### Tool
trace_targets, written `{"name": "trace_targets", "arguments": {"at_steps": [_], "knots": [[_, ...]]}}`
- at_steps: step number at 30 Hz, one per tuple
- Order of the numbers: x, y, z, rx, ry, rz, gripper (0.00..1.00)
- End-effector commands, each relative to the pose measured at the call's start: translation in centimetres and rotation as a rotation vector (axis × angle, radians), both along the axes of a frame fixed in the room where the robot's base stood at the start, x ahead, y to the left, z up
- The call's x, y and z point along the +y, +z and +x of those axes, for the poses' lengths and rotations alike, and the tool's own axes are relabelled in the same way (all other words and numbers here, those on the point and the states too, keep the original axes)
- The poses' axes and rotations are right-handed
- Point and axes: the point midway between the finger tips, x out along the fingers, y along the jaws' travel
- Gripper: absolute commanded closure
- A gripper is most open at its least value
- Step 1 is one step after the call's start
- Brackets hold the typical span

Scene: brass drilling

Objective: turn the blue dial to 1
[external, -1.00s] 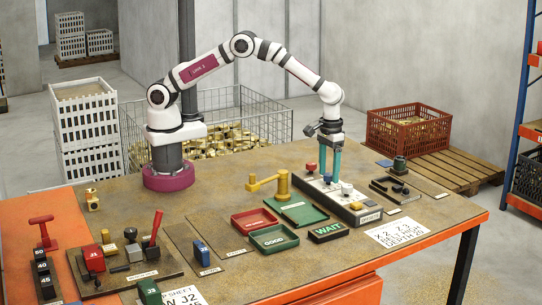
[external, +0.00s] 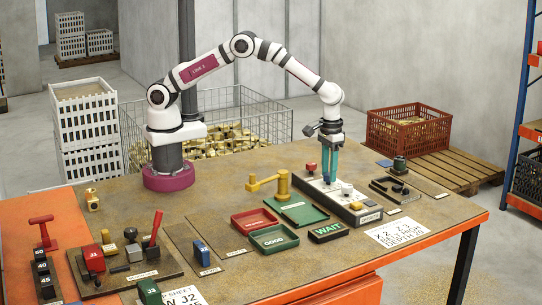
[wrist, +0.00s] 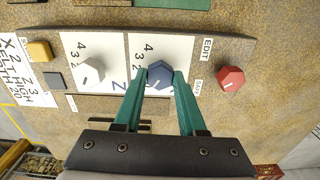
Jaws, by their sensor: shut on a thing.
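The blue dial (wrist: 160,76) sits on a white plate of the control panel (wrist: 120,40), with the numbers 4, 3 and 2 showing beside it in the wrist view. My gripper (wrist: 163,76) has its teal fingers on either side of the dial, shut on it. In the external view my gripper (external: 330,181) points straight down onto the panel, and the fingers mostly hide the dial. I cannot tell which number the dial points to. The 1 on its scale is not visible, and a finger covers part of the plate.
A white dial (wrist: 93,71) is left of the blue one in the wrist view, and a red knob (wrist: 231,78) is right, by the EDIT label. A yellow button (wrist: 39,50) is at the panel's far end.

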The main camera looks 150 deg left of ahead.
Motion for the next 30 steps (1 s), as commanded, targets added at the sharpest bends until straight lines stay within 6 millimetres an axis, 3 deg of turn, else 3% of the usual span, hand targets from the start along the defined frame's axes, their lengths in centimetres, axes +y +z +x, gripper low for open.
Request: {"name": "trace_targets", "arguments": {"at_steps": [18,30], "knots": [[-0.03,0.06,-0.03,0.001,-0.382,-0.002,1.00],[-0.04,0.07,-0.03,0.001,-0.478,-0.002,1.00]]}}
